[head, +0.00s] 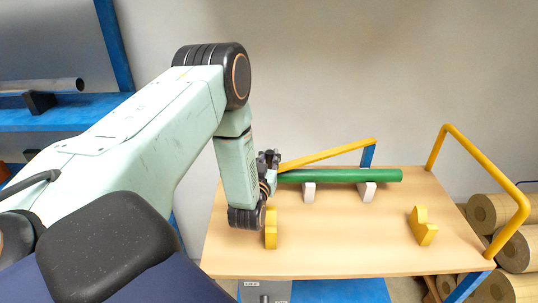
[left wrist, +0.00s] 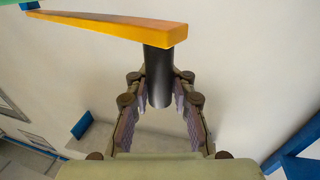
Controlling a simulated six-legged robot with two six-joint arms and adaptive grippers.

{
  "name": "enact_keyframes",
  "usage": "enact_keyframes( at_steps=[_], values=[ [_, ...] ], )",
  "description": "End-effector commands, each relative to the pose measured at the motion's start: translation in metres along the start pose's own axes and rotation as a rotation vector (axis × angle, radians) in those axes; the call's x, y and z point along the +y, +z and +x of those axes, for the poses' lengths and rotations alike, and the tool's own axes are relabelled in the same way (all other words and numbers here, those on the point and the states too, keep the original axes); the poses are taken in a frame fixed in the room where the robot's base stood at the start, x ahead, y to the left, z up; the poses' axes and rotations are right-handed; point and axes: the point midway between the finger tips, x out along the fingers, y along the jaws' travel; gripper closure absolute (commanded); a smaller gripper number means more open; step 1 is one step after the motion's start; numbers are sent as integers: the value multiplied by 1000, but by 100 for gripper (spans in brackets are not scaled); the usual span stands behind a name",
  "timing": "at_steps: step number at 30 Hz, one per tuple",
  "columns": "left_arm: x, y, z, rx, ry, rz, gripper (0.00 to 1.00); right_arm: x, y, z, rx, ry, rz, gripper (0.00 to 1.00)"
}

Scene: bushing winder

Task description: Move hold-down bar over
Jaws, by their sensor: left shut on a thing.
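The yellow hold-down bar (head: 325,155) runs from a blue post (head: 368,156) at the back of the wooden table leftward to my left gripper (head: 268,160). In the left wrist view the bar (left wrist: 110,28) crosses the top, with a dark round handle (left wrist: 158,70) hanging under its near end. The fingers of my left gripper (left wrist: 160,92) are shut on this handle, one on each side. In the head view the gripper hides the handle. A green roll (head: 340,176) lies on white supports (head: 309,192) in front of the bar in the picture. My right gripper is not in view.
The wooden table (head: 340,240) has a clear front middle. A yellow block (head: 271,238) stands at its left, another yellow piece (head: 424,226) at its right. A yellow rail (head: 490,170) rises at the right edge, with brown rolls (head: 490,212) beyond. A blue shelf (head: 70,113) is left.

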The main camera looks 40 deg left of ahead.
Motion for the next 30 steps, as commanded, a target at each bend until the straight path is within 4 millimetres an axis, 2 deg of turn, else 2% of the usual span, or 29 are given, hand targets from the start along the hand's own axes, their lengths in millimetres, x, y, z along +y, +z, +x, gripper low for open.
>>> enact_keyframes(
  at_steps=[1, 5, 6, 14, 24, 27, 30],
  values=[
    [-3, 5, -2, -14, -6, 4, 100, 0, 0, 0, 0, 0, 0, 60],
    [-4, 6, -3, -17, -8, 5, 100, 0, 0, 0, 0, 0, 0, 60],
    [-4, 6, -3, -17, -9, 5, 78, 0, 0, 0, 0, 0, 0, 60],
    [-2, 4, -3, -11, -6, 3, 56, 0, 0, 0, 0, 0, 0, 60],
    [0, 3, -6, -7, -3, 2, 55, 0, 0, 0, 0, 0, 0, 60],
    [0, 3, -14, -9, -3, 2, 55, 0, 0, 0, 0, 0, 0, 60],
    [0, 4, -31, -11, -3, 1, 55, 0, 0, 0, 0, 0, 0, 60]
  ],
)
